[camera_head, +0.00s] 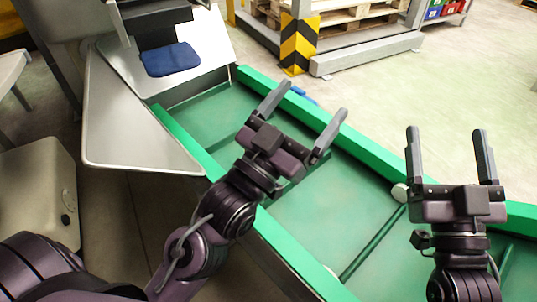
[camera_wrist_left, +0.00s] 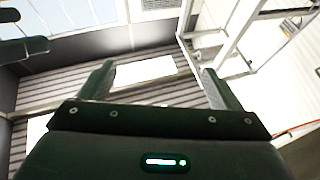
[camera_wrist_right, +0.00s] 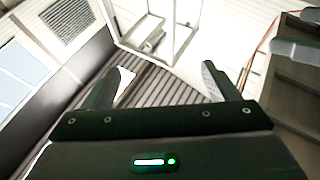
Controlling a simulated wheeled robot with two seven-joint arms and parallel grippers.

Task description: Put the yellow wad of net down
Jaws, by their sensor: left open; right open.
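I see no yellow wad of net in any view. My left gripper (camera_head: 312,104) is open and empty, raised over the green-walled trough in the head view. Its spread fingers also show in the left wrist view (camera_wrist_left: 157,70), with nothing between them. My right gripper (camera_head: 446,132) is open and empty to the right, fingers pointing away from me. The right wrist view (camera_wrist_right: 164,70) also shows its fingers apart with nothing between them. Both wrist views look up at the ceiling and walls.
The green trough (camera_head: 322,211) runs diagonally below my grippers, with a raised green rim. A dark blue folded cloth or pad (camera_head: 171,60) lies on a metal plate (camera_head: 213,42) at the upper left. A yellow-black striped post guard (camera_head: 299,43) and pallets (camera_head: 343,12) stand beyond.

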